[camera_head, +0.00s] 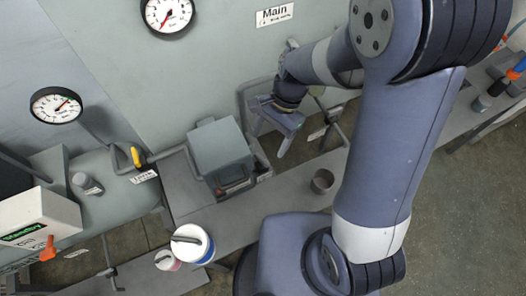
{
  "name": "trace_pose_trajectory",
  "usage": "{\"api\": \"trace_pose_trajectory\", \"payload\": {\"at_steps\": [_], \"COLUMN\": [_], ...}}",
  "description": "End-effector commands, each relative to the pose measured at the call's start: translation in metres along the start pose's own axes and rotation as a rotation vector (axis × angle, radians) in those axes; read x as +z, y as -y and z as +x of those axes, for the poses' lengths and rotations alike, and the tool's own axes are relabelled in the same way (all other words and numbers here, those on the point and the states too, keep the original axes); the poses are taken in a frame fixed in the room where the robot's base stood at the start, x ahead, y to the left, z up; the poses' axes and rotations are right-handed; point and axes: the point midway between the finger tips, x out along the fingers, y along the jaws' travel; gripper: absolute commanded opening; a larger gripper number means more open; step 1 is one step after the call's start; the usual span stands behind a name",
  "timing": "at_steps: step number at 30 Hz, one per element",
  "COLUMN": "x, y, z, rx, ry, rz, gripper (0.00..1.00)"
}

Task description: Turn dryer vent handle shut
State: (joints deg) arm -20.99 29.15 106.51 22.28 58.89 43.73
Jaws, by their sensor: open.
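A yellow handle (135,157) sits on a pipe at the left, above a small white label (143,177) too small to read. An orange-red handle (48,248) stands at the lower left near a white box. I cannot tell from the labels which handle is the dryer vent's. My gripper (271,136) is open, with nothing seen between its fingers. It is right of the grey box in the middle, well to the right of the yellow handle and apart from it.
A grey box (220,150) on the bench stands between my gripper and the yellow handle. A white-lidded blue container (192,243) and a small cup (322,181) stand in front. Two gauges (168,14) (56,105) are on the panels. More orange fittings (517,69) are far right.

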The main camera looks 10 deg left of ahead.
Motion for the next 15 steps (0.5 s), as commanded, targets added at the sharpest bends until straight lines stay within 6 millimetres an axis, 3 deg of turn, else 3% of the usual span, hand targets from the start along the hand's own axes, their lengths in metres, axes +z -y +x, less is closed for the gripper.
{"api": "trace_pose_trajectory", "payload": {"at_steps": [7, 15], "x": [0.000, 0.000], "y": [-0.001, 0.000], "z": [0.046, 0.065], "rx": [0.004, 0.001], "ry": [0.001, -0.001], "rz": [0.000, -0.002], "gripper": [0.70, 0.70]}}
